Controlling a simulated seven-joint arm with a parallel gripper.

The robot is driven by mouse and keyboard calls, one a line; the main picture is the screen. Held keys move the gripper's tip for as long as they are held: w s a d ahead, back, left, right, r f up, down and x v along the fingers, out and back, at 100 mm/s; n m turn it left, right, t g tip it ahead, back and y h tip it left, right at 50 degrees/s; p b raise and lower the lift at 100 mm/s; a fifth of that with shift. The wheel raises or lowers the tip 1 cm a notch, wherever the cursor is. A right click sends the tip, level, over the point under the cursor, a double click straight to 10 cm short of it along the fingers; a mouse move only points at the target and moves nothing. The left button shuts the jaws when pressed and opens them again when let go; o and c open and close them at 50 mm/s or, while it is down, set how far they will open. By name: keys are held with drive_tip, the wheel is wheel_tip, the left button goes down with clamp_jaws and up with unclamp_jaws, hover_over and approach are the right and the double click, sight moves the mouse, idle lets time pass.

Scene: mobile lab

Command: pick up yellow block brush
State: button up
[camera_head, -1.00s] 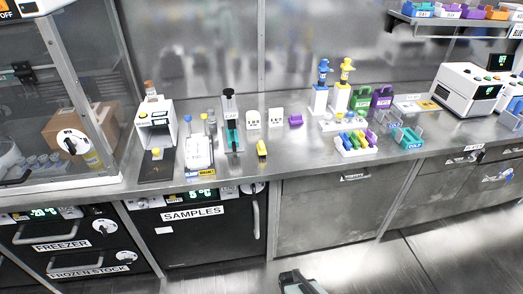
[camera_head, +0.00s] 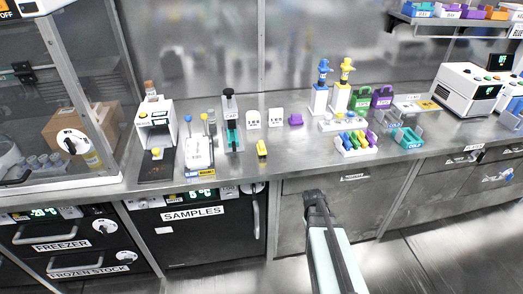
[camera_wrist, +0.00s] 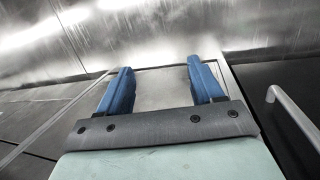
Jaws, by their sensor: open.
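The brush is not in the wrist view.
The counter (camera_head: 300,172) has free room right of the brush. A green-and-black device (camera_head: 230,125) and a white tray (camera_head: 198,152) stand to its left. A rack of coloured tubes (camera_head: 355,143) is to the right. A cabinet handle (camera_wrist: 292,115) shows near my gripper.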

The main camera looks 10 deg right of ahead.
drive_tip(key=w+d+r+t+h, duration=0.1)
drive_tip(key=w+d+r, duration=0.4)
drive_tip(key=r, duration=0.4)
drive_tip(key=w+d+r+m+t+h, duration=0.1)
drive_tip(key=w+d+r, duration=0.2)
drive_tip(key=d+r, duration=0.5)
drive_tip(key=w+d+r+t+h, duration=0.1)
drive_tip(key=w+d+r, duration=0.4)
drive_tip(key=r, duration=0.5)
drive_tip(key=n+t+y, duration=0.2)
drive_tip(key=t+y, duration=0.1)
drive_tip(key=y, duration=0.2)
approach(262, 144)
drive_tip(key=x, duration=0.6)
drive_tip(key=shift+s+a+f, duration=0.2)
drive_tip(key=shift+s+f, duration=0.05)
drive_tip(key=shift+f, duration=0.2)
drive_tip(key=shift+w+x, duration=0.15)
drive_tip(key=shift+x, duration=1.2)
drive_tip(key=shift+w+x, duration=0.15)
drive_tip(key=shift+x, duration=1.2)
drive_tip(key=shift+d+r, duration=0.1)
drive_tip(key=c, duration=1.1)
